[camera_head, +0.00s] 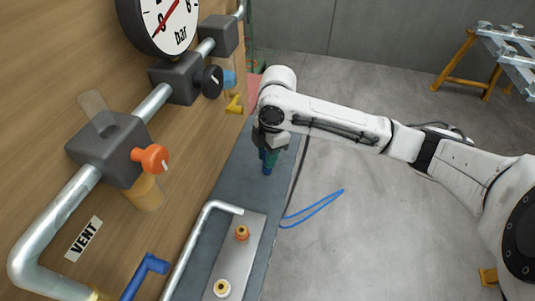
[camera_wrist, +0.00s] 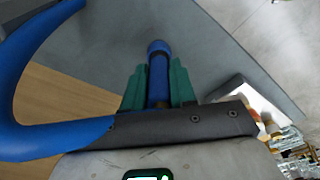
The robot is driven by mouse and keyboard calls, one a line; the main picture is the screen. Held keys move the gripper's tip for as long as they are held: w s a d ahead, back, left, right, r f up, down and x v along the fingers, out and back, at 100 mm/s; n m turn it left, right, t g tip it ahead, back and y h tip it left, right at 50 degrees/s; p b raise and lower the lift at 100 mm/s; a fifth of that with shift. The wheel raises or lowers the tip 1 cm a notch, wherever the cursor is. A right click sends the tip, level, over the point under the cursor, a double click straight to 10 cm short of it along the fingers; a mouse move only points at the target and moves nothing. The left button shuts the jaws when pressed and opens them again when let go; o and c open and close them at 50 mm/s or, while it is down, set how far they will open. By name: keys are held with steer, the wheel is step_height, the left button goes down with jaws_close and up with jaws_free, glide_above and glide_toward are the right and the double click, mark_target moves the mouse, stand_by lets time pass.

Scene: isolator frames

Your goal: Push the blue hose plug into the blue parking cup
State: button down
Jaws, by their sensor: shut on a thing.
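My gripper (camera_head: 268,154) points down over the grey bench, and its green fingers are shut on the blue hose plug (camera_head: 267,169). In the wrist view the plug (camera_wrist: 158,72) sticks out between the two green fingers (camera_wrist: 159,88), its rounded end over the grey surface. The blue hose (camera_head: 314,208) loops out past the bench edge, and a thick blue curve of it fills the left of the wrist view (camera_wrist: 30,130). I cannot make out a blue parking cup in either view.
A metal plate (camera_head: 232,258) on the bench (camera_head: 232,180) carries an orange cup (camera_head: 242,233) and a cream cup (camera_head: 222,288). A bent metal rail (camera_head: 190,240) runs beside it. The wooden panel with pipes, valves and a gauge (camera_head: 165,25) rises at left.

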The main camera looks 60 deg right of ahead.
steer(key=c, duration=0.8)
jaws_free()
steer(key=r, duration=0.7)
steer(key=d+r, duration=0.1)
steer(key=r, duration=0.2)
steer(key=shift+s+r, duration=0.3)
steer(key=shift+d, duration=0.1)
